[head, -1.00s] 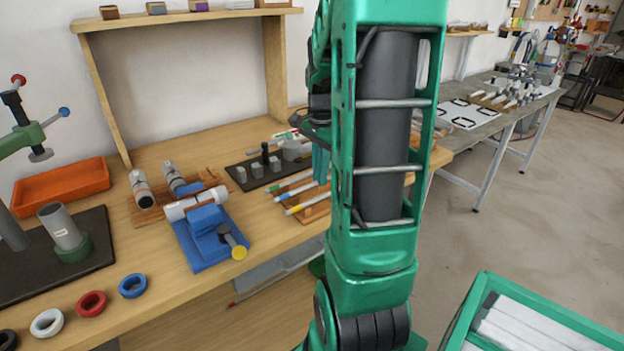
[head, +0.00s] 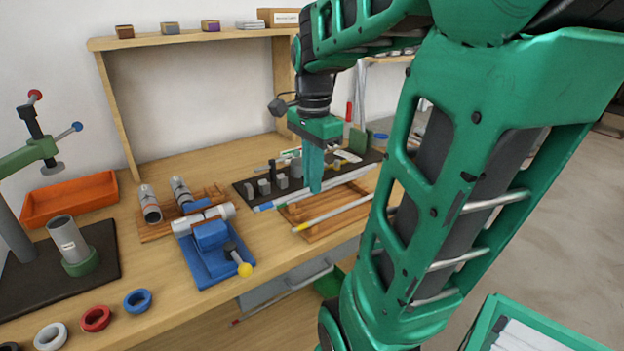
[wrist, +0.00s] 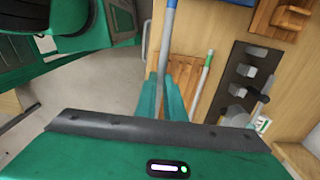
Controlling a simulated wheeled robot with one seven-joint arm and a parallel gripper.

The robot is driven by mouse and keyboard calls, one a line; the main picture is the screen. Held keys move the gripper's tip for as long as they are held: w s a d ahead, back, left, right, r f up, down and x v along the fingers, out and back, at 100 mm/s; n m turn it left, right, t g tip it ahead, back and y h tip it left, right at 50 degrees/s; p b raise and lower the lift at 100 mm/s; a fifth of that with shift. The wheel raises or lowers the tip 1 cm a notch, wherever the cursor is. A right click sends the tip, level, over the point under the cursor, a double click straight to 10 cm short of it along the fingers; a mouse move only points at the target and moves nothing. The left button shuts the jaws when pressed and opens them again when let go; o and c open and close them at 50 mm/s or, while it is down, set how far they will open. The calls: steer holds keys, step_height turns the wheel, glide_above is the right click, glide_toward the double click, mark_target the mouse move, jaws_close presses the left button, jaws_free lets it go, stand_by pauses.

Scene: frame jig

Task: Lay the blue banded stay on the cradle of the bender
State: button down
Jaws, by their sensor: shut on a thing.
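My gripper (head: 312,188) points down over the workbench, its green fingers shut on the blue banded stay (head: 285,200). The stay is a thin pale rod with a blue left end, held roughly level and seemingly just above the wooden rack (head: 347,212). In the wrist view the stay (wrist: 166,45) runs from the top edge down between my fingers (wrist: 163,100). The bender seems to be the dark plate (head: 240,190) with grey blocks and a black upright, behind the stay. It also shows in the wrist view (wrist: 228,75). Which part is the cradle is unclear.
A yellow banded rod (head: 330,215) lies on the rack; a green-ended rod (wrist: 204,75) shows in the wrist view. A blue clamp (head: 213,262) with a yellow knob stands left of the rack. A green press (head: 30,155), orange tray (head: 70,198) and several rings are farther left.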

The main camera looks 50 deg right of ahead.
steer(key=shift+a+r, duration=0.1)
steer(key=shift+a, duration=0.05)
stand_by(0.4)
steer(key=w+d+r, duration=0.1)
steer(key=w+d, duration=0.6)
steer(key=w, duration=0.3)
steer(key=w+d+r, duration=0.1)
steer(key=w+d, duration=0.6)
steer(key=w, duration=0.3)
steer(key=shift+d, duration=0.3)
stand_by(2.7)
steer(key=shift+s, duration=0.1)
stand_by(0.4)
